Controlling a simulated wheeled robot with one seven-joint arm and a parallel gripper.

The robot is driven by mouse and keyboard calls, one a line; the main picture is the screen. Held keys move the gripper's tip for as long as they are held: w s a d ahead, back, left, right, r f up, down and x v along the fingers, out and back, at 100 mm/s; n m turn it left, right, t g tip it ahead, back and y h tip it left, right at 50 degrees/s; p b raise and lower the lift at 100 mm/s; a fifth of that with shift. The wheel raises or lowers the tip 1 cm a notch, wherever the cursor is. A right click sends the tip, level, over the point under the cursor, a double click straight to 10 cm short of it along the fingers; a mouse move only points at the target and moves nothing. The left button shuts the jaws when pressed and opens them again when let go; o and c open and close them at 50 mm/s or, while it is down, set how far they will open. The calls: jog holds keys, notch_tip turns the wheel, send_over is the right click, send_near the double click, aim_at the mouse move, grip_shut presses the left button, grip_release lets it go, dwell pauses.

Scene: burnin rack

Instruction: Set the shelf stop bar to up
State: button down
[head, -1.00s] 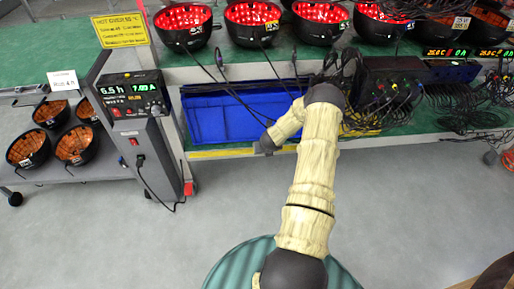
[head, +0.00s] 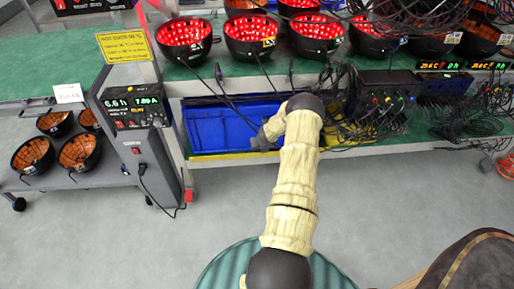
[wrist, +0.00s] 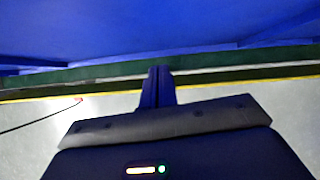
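A thin yellow bar (head: 222,155) runs along the front edge of the lower shelf, below the blue bin; it may be the shelf stop bar, but I cannot tell whether it is up or down. A yellow line (wrist: 100,90) also crosses the wrist view. My gripper (head: 262,143) is in front of the blue bin, near the lower shelf's front edge, its fingers small and dark there. In the wrist view its fingers (wrist: 157,84) are close together with nothing visible between them. Contact with the bar cannot be made out.
The blue bin (head: 222,127) stands on the lower shelf. Black bowls glowing red (head: 184,38) line the upper shelf. Cables hang around a control box (head: 388,98). A grey post with a display (head: 133,105) and a cart with bowls (head: 79,152) stand left. The floor (head: 120,240) is clear.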

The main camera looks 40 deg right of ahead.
jog(key=shift+d, duration=0.35)
jog(key=shift+w, duration=0.1)
jog(key=shift+w+a, duration=0.15)
jog(key=shift+a, duration=0.1)
jog(key=shift+s+a+r, duration=0.2)
notch_tip(320, 180, up, 11)
jog(key=p, duration=0.3)
jog(key=shift+s+d+p, duration=0.25)
jog(key=shift+d+p, duration=0.1)
jog(key=shift+p, duration=0.05)
jog(key=shift+w, duration=0.15)
